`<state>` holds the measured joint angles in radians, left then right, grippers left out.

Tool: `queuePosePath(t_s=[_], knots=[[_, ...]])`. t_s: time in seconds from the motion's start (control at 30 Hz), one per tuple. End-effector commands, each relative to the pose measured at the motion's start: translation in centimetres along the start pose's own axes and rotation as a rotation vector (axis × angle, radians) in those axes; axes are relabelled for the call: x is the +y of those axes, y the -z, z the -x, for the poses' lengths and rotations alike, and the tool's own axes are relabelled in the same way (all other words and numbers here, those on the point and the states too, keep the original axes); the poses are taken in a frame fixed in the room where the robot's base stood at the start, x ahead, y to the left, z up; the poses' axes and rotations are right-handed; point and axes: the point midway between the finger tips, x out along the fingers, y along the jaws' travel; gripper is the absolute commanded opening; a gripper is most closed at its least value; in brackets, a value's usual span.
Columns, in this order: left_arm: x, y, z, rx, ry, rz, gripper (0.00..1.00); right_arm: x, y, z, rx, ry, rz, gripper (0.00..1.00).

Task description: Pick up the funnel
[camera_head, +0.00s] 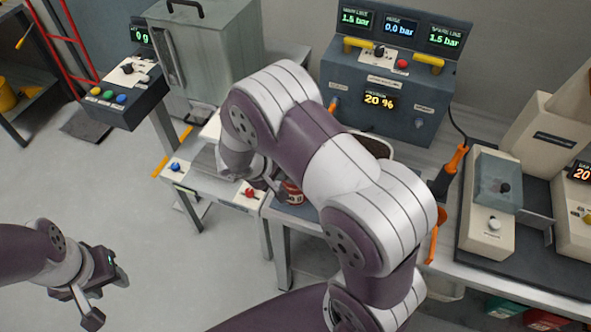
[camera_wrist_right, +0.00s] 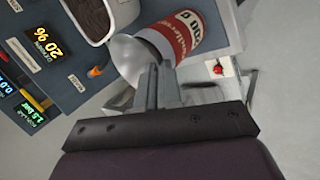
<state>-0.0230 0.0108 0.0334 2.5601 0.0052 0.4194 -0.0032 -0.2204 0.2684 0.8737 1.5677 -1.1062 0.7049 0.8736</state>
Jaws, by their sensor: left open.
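A pale grey cone-shaped piece, which looks like the funnel (camera_wrist_right: 128,60), is in the right wrist view, beside a red and white can (camera_wrist_right: 184,38). My right gripper (camera_wrist_right: 159,70) has its fingers close together at the funnel's edge. I cannot tell whether they pinch it. In the head view my right arm hides the funnel. The right gripper (camera_head: 270,184) shows small there, next to the red can (camera_head: 292,192). My left gripper (camera_head: 108,297) is open and empty over the floor at lower left.
A grey panel with displays (camera_head: 385,98) stands at the back of the bench. A tub with dark contents (camera_wrist_right: 98,15) is near the funnel. A beige machine (camera_head: 490,205) stands at right, and a grey metal cabinet (camera_head: 208,50) at back left.

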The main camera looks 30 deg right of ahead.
Motion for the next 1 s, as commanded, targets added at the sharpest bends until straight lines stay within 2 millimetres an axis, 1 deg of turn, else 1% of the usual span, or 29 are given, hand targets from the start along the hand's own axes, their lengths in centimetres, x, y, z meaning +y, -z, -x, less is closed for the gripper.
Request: queuePosePath(t_s=[0.33,0.4,0.47,0.7,0.83,1.0], knots=[[0.0,0.0,0.0,0.0,0.0,0.0,0.43,0.0,0.0,0.0,0.0,0.001,0.0,0.0],[0.0,0.0,-0.1,0.0,0.0,0.0,0.43,0.3,0.1,0.4,0.002,0.0,-0.002,0.0],[0.0,0.0,-0.3,0.0,0.0,0.0,0.43,0.9,0.1,1.2,0.004,0.0,-0.003,0.0],[0.0,-0.1,-1.0,0.0,0.0,0.0,0.43,4.3,0.1,6.1,0.004,0.0,-0.004,0.0],[0.0,-0.1,-0.9,0.0,0.0,0.0,0.43,5.6,0.0,7.8,0.002,0.0,-0.002,0.0],[0.0,0.0,0.1,0.0,0.0,0.0,0.43,6.7,0.0,9.4,-0.001,0.0,-0.001,0.0]])
